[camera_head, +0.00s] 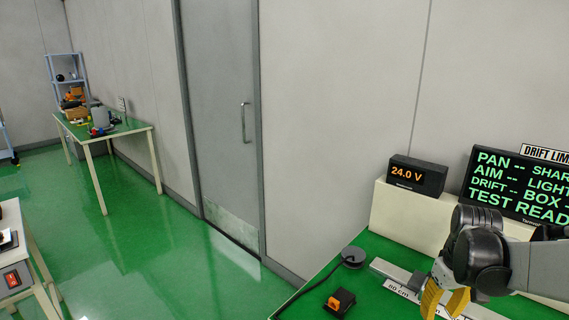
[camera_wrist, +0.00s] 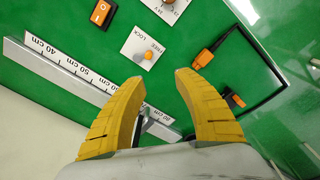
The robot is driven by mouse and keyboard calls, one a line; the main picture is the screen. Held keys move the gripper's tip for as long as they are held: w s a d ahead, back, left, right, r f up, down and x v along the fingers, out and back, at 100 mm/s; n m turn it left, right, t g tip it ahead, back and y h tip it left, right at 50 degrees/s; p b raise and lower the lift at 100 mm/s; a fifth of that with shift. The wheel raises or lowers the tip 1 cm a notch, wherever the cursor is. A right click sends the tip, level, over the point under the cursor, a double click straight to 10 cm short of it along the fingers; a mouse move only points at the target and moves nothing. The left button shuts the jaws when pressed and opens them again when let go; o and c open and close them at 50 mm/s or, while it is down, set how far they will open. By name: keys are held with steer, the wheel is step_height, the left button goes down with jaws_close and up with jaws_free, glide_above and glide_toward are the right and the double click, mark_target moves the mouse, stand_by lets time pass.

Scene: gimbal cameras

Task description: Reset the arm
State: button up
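My gripper (camera_head: 446,300) is at the lower right of the head view, above the green bench. It has yellow fingers and a dark wrist joint. In the wrist view the gripper's (camera_wrist: 160,95) two yellow fingers stand apart, with nothing between their tips. Part of my arm runs off the right edge of the head view.
Below the gripper is a green bench top (camera_wrist: 115,65) with a cm-marked rail (camera_wrist: 75,75), an orange rocker switch (camera_wrist: 101,13), a FREE/LOCK plate (camera_wrist: 138,44) and a cable with an orange connector (camera_wrist: 204,57). A 24.0 V display (camera_head: 416,176) and text screen (camera_head: 520,188) stand behind.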

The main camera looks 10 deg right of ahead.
steer(key=s+a+r+t, duration=0.2)
steer(key=a, duration=0.5)
steer(key=s+a+r+t, duration=0.2)
steer(key=a+r, duration=0.1)
steer(key=a, duration=0.5)
steer(key=s+a+r+t, duration=0.2)
steer(key=a, duration=0.5)
steer(key=shift+s+a+r+t, duration=0.25)
steer(key=shift+s+r+t, duration=0.05)
steer(key=shift+r, duration=0.1)
